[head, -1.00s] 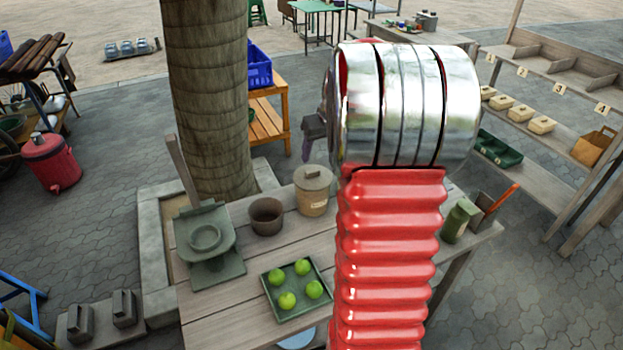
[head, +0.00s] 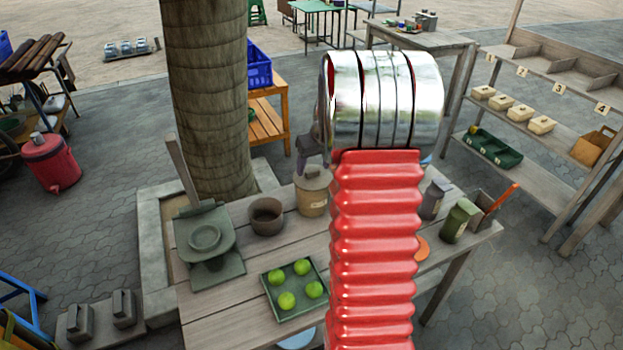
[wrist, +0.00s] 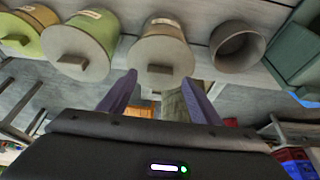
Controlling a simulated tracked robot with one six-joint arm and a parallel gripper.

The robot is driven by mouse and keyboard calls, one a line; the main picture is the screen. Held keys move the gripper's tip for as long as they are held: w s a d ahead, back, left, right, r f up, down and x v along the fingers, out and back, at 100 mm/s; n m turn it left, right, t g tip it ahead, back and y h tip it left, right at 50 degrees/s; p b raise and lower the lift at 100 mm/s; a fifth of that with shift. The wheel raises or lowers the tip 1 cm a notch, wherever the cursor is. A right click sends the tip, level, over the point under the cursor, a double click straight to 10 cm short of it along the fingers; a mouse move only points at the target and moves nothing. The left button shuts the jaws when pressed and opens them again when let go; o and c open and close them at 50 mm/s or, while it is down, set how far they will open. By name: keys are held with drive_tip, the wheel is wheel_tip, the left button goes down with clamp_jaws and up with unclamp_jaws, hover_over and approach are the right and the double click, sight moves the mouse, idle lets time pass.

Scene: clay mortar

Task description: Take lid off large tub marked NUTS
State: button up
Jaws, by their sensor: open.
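A tan lidded tub (head: 312,203) stands at the back of the plank table, left of my red arm. It has a round lid with a block handle, and a pale label that is too small to read. In the wrist view the same tub (wrist: 163,30) shows its lid (wrist: 158,50) and handle (wrist: 160,75) between my fingers. My gripper (wrist: 158,80) is open and empty; in the head view one purple finger is just above the lid. I cannot tell whether it touches. Two more lidded tubs (wrist: 95,28) (wrist: 25,25) show left in the wrist view, labels unreadable.
A brown bowl (head: 266,216) stands close left of the tan tub. A green tray (head: 272,306) of green apples and a green scale (head: 208,245) are on the table. A tree trunk (head: 210,100) rises behind. Dark and green containers (head: 459,222) stand at the right end.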

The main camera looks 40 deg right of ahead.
sight(313, 172)
drive_tip(key=shift+x, duration=1)
drive_tip(key=c, duration=1.1)
drive_tip(key=shift+r, duration=0.15)
wheel_tip(313, 172, up, 10)
drive_tip(key=shift+f, duration=0.1)
